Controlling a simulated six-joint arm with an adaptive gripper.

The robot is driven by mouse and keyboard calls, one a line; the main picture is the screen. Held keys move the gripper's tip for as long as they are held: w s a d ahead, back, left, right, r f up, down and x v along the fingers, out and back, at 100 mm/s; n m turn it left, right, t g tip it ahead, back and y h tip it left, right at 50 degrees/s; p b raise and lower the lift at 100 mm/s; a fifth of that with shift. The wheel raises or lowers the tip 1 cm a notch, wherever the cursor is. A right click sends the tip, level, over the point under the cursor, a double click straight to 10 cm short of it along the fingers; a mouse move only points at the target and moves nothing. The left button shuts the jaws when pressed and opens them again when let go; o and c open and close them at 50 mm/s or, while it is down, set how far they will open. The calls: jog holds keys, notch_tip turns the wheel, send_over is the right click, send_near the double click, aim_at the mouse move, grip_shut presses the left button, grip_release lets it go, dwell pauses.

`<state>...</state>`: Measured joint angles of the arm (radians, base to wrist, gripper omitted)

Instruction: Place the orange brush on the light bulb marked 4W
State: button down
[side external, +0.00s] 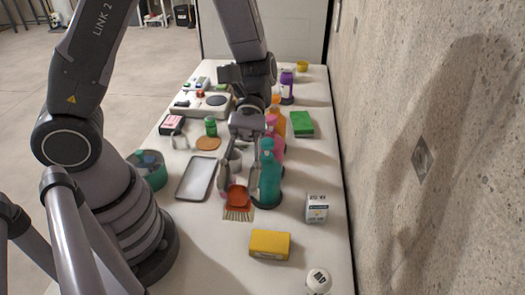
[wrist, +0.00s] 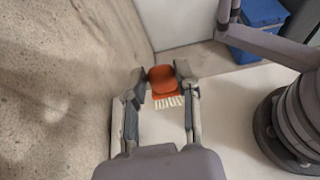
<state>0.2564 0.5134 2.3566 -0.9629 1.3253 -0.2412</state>
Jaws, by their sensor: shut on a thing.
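The orange brush (side external: 238,196) has pale bristles and hangs bristles-down in my gripper (side external: 239,186), above the white table toward its near half. In the wrist view the brush (wrist: 162,78) sits between the two fingertips of my gripper (wrist: 161,82), which is shut on it. A small white carton with blue print (side external: 317,208) stands upright to the right of the brush and may be the light bulb pack; its marking is too small to read. The carton does not show clearly in the wrist view.
A teal bottle (side external: 268,178) stands close to the right of my gripper, with a pink bottle (side external: 272,130) behind. A yellow box (side external: 269,244) and a round white item (side external: 318,280) lie nearer. A grey tray (side external: 198,179) lies left. A concrete wall (side external: 430,150) borders the right.

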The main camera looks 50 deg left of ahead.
notch_tip(320, 180, down, 2)
send_over(320, 271)
jog(key=shift+f, duration=6.7)
jog(key=shift+f, duration=0.1)
jog(key=c, duration=0.8)
grip_release()
